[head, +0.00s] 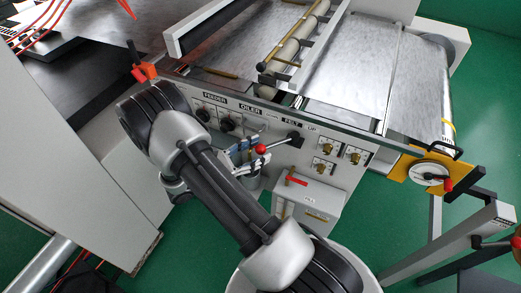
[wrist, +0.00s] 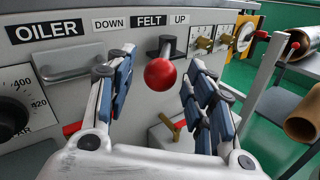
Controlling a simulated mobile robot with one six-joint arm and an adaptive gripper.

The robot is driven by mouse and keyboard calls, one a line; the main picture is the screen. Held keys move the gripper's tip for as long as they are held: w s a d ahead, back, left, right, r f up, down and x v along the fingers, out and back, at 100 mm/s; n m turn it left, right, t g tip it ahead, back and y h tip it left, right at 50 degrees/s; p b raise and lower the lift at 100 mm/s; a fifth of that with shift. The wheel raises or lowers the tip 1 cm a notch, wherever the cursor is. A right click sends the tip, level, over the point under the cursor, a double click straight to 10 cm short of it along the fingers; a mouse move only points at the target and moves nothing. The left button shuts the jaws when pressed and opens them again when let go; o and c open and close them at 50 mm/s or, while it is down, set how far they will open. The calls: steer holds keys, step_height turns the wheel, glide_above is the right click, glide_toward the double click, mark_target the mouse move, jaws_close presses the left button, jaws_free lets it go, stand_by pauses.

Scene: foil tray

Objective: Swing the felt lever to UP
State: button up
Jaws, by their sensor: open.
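My gripper (wrist: 161,80) is open, one finger on each side of the ball, with visible gaps. In the head view my gripper (head: 247,160) is at the ball, partly hidden by my arm.
A metal handle (wrist: 73,64) and a black dial (wrist: 12,118) are left of the lever. Gauges with brass knobs (head: 326,147) are to its right. A grey box with a red handle (head: 297,180) stands below.

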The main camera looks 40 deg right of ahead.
steer(key=shift+s+d, duration=0.15)
steer(key=shift+d, duration=0.7)
steer(key=shift+c, duration=0.3)
jaws_close()
